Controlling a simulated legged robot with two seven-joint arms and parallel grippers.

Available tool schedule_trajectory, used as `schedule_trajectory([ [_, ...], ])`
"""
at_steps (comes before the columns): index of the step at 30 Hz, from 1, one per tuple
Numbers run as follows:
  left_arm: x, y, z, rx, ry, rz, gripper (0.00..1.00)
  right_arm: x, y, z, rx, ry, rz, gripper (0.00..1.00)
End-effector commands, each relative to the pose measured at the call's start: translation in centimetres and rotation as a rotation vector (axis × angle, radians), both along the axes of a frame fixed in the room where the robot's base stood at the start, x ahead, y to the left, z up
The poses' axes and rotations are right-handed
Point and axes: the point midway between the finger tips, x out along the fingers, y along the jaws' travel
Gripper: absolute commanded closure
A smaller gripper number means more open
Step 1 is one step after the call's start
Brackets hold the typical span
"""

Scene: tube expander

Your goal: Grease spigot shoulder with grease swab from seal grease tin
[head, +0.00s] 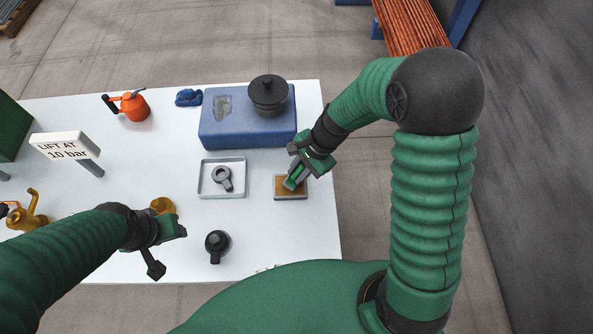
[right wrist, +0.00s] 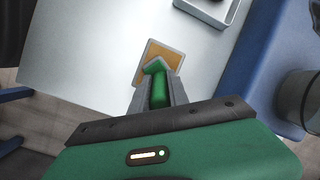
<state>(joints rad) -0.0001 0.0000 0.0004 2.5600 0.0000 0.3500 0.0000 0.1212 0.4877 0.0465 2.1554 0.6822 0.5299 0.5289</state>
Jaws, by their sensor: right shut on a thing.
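My right gripper (head: 297,180) is shut on the green grease swab, whose handle shows between the fingers in the right wrist view (right wrist: 157,88). The swab reaches down to the seal grease tin (head: 302,193), a shallow rectangular tin with amber grease, also in the right wrist view (right wrist: 176,57). I cannot tell whether its tip touches the grease. A dark stepped round part (head: 268,97) stands on a blue block; I cannot tell if it has the spigot shoulder. My left gripper (head: 165,250) is open and empty over the table's front, its fingers apart.
The blue block (head: 228,142) is behind the tin. A tray (head: 207,190) holds a grey ring-shaped part, and a dark part (head: 216,243) stands in front. A sign (head: 60,146), an orange can (head: 134,106) and blue cloth (head: 188,97) are further left.

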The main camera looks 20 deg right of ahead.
Motion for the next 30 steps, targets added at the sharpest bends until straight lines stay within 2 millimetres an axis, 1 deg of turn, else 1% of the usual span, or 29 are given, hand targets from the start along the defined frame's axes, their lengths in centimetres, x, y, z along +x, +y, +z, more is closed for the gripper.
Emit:
schedule_trajectory([
  [11,0.0,0.0,0.1,0.0,0.0,0.001,0.54,0.0,0.0,0.1,-0.003,0.001,0.0,1.0],
  [30,0.0,0.0,6.1,0.0,0.0,0.0,0.54,0.0,0.0,6.2,-0.001,0.001,0.0,1.0],
])
